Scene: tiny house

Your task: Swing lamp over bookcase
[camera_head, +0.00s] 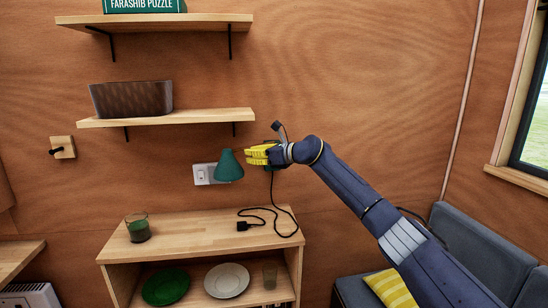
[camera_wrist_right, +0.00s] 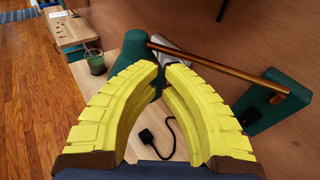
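A teal lamp hangs on the back wall. In the right wrist view the shade (camera_wrist_right: 138,78), copper arm (camera_wrist_right: 222,66) and teal base (camera_wrist_right: 262,106) show. My right gripper (camera_head: 250,154) is just right of the shade. In its own view the fingertips (camera_wrist_right: 164,65) are slightly apart, with nothing clearly between them. The copper arm passes just beyond the tips; I cannot tell whether they touch it. My right arm and gripper hide part of the lamp in the head view. My left gripper is out of view.
A black cord with a plug (camera_head: 243,226) lies on the bookcase top beside a green glass (camera_head: 138,228). A lower wall shelf (camera_head: 180,118) holds a dark basket (camera_head: 132,99). An outlet (camera_head: 205,174) is behind the shade. A grey sofa (camera_head: 480,245) stands at right.

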